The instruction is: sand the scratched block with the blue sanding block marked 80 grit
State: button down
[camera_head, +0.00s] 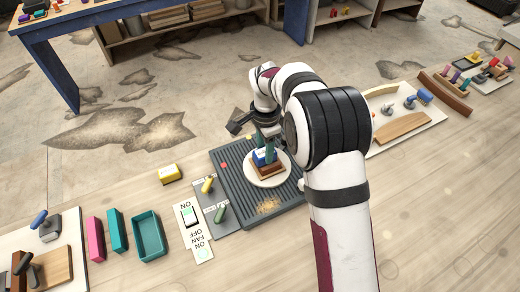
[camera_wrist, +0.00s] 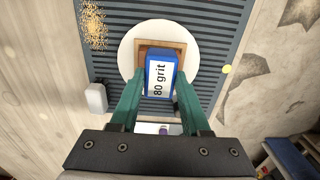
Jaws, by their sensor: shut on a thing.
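My gripper (camera_wrist: 158,100) is shut on the blue sanding block (camera_wrist: 161,78), whose white label reads "80 grit" in the wrist view. The blue block is on top of a brown wooden block (camera_wrist: 144,49), which sticks out around it; in the head view the wooden block (camera_head: 267,170) shows under the blue one (camera_head: 260,157). The wooden block lies on a round white plate (camera_wrist: 132,38) on a dark slatted panel (camera_head: 232,178). Scratches on the wooden block cannot be made out, as the blue block covers most of its top.
Sawdust (camera_head: 269,206) lies on the slatted panel. A yellow block (camera_head: 170,173), a switch panel marked ON and OFF (camera_head: 190,215) and a teal tray (camera_head: 149,236) stand to the left. A tray with tools (camera_head: 405,120) stands to the right.

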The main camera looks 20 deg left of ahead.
jog(key=shift+w+d, duration=1.35)
jog(key=shift+d, duration=0.05)
jog(key=shift+s, duration=0.15)
jog(key=shift+s+a, duration=2.2)
jog(key=shift+w+d, duration=2.4)
jog(key=s+a, duration=0.4)
jog(key=shift+s+a, duration=0.3)
jog(key=shift+w+d, duration=2.2)
jog(key=shift+a, duration=0.2)
jog(key=shift+s+a, duration=2.2)
jog(key=shift+s, duration=0.05)
jog(key=shift+w+d, duration=2.4)
notch_tip(320, 180, up, 8)
jog(key=shift+r, duration=0.15)
